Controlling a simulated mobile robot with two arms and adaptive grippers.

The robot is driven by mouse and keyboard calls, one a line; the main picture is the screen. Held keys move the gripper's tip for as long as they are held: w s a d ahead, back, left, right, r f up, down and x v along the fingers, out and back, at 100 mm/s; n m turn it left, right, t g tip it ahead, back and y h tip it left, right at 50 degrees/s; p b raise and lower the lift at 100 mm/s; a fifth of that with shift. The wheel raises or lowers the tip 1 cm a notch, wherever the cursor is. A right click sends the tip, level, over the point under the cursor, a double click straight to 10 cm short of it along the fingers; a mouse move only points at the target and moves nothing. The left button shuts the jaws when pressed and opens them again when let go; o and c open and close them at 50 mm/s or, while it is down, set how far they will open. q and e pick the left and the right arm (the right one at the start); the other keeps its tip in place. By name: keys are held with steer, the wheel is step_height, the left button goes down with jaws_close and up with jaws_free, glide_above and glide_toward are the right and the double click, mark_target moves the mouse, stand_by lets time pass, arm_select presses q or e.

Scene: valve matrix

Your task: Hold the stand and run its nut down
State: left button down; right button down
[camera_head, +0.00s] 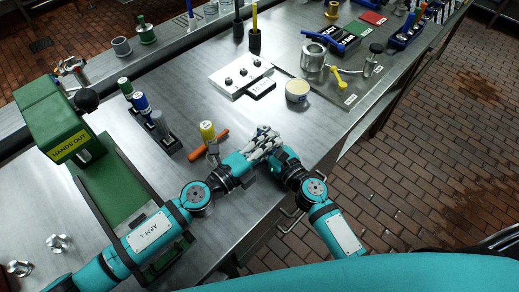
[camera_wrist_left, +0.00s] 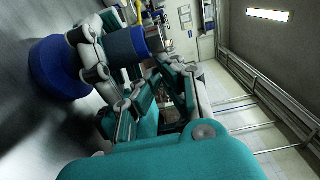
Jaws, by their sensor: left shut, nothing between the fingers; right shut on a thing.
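In the left wrist view, the stand's wide round blue base (camera_wrist_left: 58,68) sits low against the grey bench top. A shorter dark blue cylinder, which looks like the nut (camera_wrist_left: 126,43), is above it, with grey fingers between and around the two. In the head view my left gripper (camera_head: 258,146) and right gripper (camera_head: 272,141) meet over the bench, fingers crowded together. They hide the stand there. My right gripper is shut on the stand. My left gripper is shut with nothing between its fingers, close beside the nut; whether it touches is unclear.
A yellow-topped bottle (camera_head: 208,131) and an orange bar (camera_head: 209,145) are close left of the grippers. A cream round tub (camera_head: 297,91) and a white knob panel (camera_head: 241,75) stand beyond. The bench edge is close on the right.

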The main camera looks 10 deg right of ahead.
arm_select(q)
steer(key=shift+d, duration=0.1)
stand_by(0.3)
steer(key=shift+w+a+m+g+h, duration=0.45)
steer(key=shift+a+g, duration=0.25)
steer(key=shift+a, duration=0.2)
steer(key=shift+w+a, duration=0.1)
steer(key=shift+w, duration=0.1)
steer(key=s+a, duration=0.1)
steer(key=a, duration=0.8)
steer(key=s+d+n+t+y, duration=0.2)
steer(key=s+d+t, duration=0.1)
steer(key=s, duration=0.3)
steer(key=x, duration=1)
steer(key=shift+s+r, duration=0.15)
steer(key=shift+r, duration=0.05)
steer(key=shift+d+n, duration=0.1)
steer(key=shift+n, duration=0.15)
